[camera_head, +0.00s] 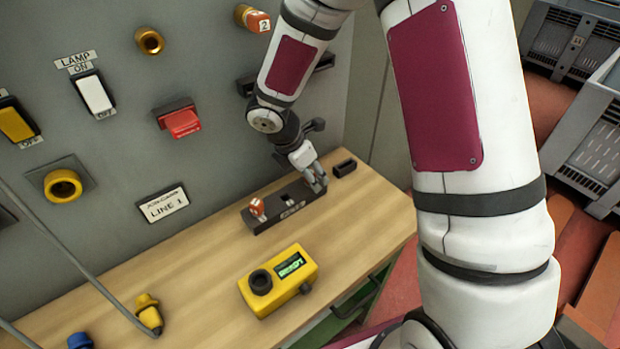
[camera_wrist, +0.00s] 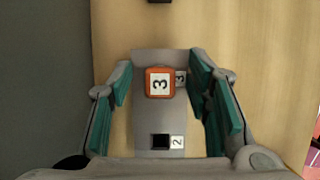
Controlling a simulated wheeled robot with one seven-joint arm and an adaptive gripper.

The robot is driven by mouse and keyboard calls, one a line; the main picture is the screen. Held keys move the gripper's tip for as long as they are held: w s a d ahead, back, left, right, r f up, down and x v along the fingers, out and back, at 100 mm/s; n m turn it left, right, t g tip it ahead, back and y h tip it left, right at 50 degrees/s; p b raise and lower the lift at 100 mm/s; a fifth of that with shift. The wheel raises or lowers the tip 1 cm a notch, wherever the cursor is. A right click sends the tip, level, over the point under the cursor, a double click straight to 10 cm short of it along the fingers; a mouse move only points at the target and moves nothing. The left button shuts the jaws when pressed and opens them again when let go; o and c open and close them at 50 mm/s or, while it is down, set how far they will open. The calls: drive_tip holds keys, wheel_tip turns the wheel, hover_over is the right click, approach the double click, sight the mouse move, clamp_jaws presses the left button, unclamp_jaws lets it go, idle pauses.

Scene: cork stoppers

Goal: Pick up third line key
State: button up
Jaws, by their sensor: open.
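The third line key, an orange key head with a white "3" label, stands in the dark key holder in the wrist view (camera_wrist: 160,83). A "3" label on the holder shows just right of it. My gripper (camera_wrist: 160,75) is open, with one teal-padded finger on each side of the key and visible gaps to both. In the head view my gripper (camera_head: 318,180) is over the right end of the holder (camera_head: 290,207) and hides that key. The slot marked 2 (camera_wrist: 160,141) is empty. Another orange key (camera_head: 257,208) stands at the holder's left end.
A small dark block (camera_head: 343,168) lies beyond the holder. A yellow device (camera_head: 278,281) with a green screen sits in front on the wooden bench (camera_head: 205,270). The grey wall panel carries switches, a "LINE 1" sign (camera_head: 163,204) and a key labelled 2 (camera_head: 258,21).

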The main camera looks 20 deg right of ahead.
clamp_jaws()
drive_tip(key=shift+r, duration=0.1)
